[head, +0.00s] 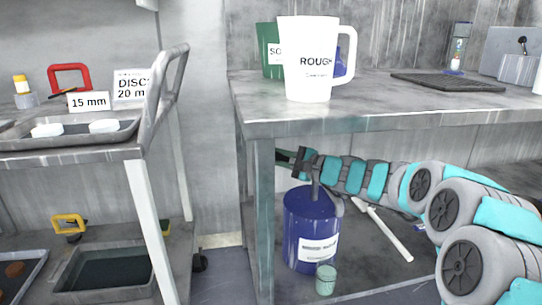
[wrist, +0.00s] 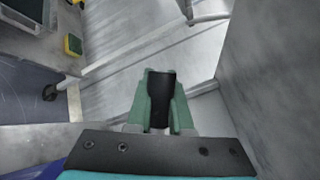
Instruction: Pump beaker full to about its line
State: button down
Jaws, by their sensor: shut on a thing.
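A blue drum (head: 311,232) with a white label stands on the lower shelf under the bench. A grey pump stem (head: 316,188) rises from its top, with a grey spout (head: 337,205) on the right side. A small pale green beaker (head: 326,279) stands in front of the drum, roughly below the spout. Its line and liquid level are too small to tell. My gripper (head: 285,159) is above the drum, under the bench top. In the wrist view its green fingers (wrist: 160,100) are shut on a black handle (wrist: 161,88), which looks like the pump's.
The bench top (head: 390,112) lies close above my arm. A white jug marked ROUGH (head: 312,85) stands on it. A pale bar (head: 390,236) lies on the lower shelf right of the drum. A cart (head: 75,150) with trays stands at the left, with a gap of floor between.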

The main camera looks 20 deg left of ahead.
jog(key=shift+f, duration=0.1)
dwell(0.4)
jog(key=shift+s+f+b, duration=0.1)
jog(key=shift+f+b, duration=0.1)
jog(key=shift+b, duration=0.25)
jog(key=c, duration=0.8)
grip_release()
jog(key=shift+v, duration=3.85)
jog(key=shift+r, duration=0.1)
